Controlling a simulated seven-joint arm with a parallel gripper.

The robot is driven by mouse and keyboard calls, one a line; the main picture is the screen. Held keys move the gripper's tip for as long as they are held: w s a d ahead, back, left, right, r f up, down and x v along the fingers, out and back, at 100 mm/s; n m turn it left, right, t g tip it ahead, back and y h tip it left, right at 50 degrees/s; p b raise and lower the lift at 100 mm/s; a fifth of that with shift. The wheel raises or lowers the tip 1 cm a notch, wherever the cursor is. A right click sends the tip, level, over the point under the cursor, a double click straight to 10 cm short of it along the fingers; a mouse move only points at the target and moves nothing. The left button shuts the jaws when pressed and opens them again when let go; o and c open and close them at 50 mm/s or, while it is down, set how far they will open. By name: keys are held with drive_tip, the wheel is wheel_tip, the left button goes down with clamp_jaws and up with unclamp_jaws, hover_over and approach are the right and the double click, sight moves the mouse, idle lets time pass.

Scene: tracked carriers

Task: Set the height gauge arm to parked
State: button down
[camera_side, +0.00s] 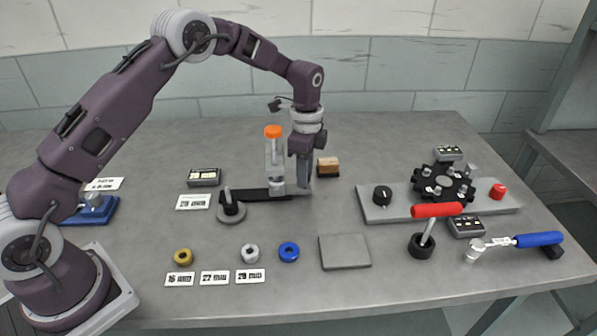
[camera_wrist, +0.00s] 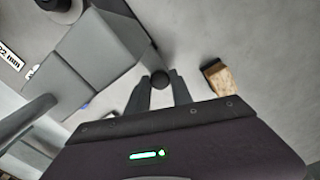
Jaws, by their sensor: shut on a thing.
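My gripper hides the knob in the side view. I cannot read any parked mark.
A wooden block (camera_side: 328,167) stands close right of my gripper, also in the wrist view (camera_wrist: 218,78). A dark labelled box (camera_side: 204,177) is behind the base. Coloured rings and a grey pad (camera_side: 345,251) are in front. A plate with a dial (camera_side: 382,196) is right.

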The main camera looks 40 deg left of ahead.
drive_tip(key=shift+w+d, duration=0.25)
drive_tip(key=c, duration=1.3)
unclamp_jaws()
drive_tip(key=shift+o, duration=0.9)
drive_tip(key=shift+a, duration=0.1)
wheel_tip(320, 180, up, 8)
drive_tip(key=shift+s+f, duration=0.1)
drive_tip(key=shift+f, duration=0.15)
drive_tip(key=s+r+n+t, duration=0.3)
drive_tip(key=s+r+n, duration=0.5)
drive_tip(key=s+r, duration=1)
drive_tip(key=s+f+n+t, duration=0.2)
drive_tip(key=s+n, duration=0.3)
drive_tip(key=s, duration=1.3)
drive_tip(key=shift+a+f+t, duration=0.25)
drive_tip(key=shift+f+t, duration=0.05)
drive_tip(key=shift+f, duration=0.25)
